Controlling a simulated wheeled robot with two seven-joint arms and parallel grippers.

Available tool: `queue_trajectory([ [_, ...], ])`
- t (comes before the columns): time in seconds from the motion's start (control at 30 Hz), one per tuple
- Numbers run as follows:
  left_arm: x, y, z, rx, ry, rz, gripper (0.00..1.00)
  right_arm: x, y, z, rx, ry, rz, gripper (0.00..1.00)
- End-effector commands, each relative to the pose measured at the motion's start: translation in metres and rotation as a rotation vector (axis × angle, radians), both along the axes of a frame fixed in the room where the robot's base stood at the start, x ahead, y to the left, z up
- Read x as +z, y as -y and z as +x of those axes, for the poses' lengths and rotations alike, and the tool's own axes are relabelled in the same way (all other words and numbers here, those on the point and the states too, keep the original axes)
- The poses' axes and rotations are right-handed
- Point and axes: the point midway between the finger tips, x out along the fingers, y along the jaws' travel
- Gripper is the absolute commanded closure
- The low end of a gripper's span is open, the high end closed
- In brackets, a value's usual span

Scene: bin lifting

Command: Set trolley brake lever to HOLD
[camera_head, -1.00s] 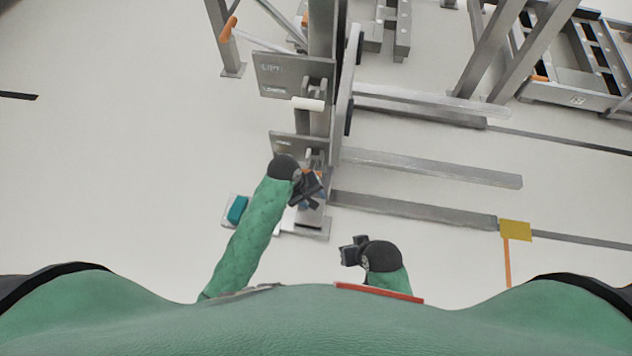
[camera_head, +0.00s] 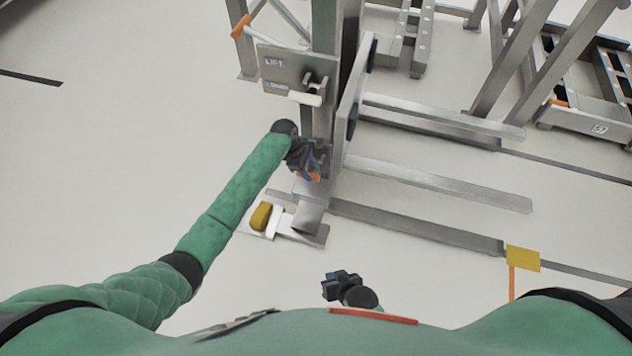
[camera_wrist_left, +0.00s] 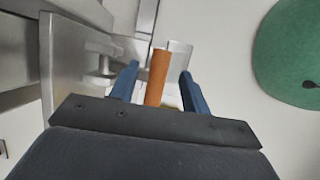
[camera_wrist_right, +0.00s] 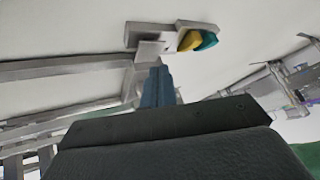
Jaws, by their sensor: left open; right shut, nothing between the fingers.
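An orange lever handle (camera_wrist_left: 158,76) stands between the two blue fingers of my left gripper (camera_wrist_left: 157,85) in the left wrist view. The fingers are open on either side of it, with a gap on both sides. In the head view my left gripper (camera_head: 310,165) is low on the trolley mast (camera_head: 323,60), and an orange bit of the handle (camera_head: 314,177) shows beneath it. The lever's setting and any HOLD mark cannot be read. My right gripper (camera_head: 342,285) is shut and empty, low in the head view, apart from the trolley; its blue fingers show together in the right wrist view (camera_wrist_right: 158,87).
A plate marked LIFT (camera_head: 285,70) with a white-handled crank (camera_head: 305,98) is above my left gripper. A yellow pad (camera_head: 261,215) lies by the mast foot. Trolley forks (camera_head: 440,183) extend right. A yellow sign (camera_head: 523,259) is at lower right.

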Motion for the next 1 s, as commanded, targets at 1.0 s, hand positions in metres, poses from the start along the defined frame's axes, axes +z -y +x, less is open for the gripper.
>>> queue_trajectory([
  [1.0, -0.066, 0.027, -0.007, -0.003, 0.001, 0.000, 0.73, -0.028, 0.000, -0.005, -0.009, 0.024, 0.003, 1.00],
])
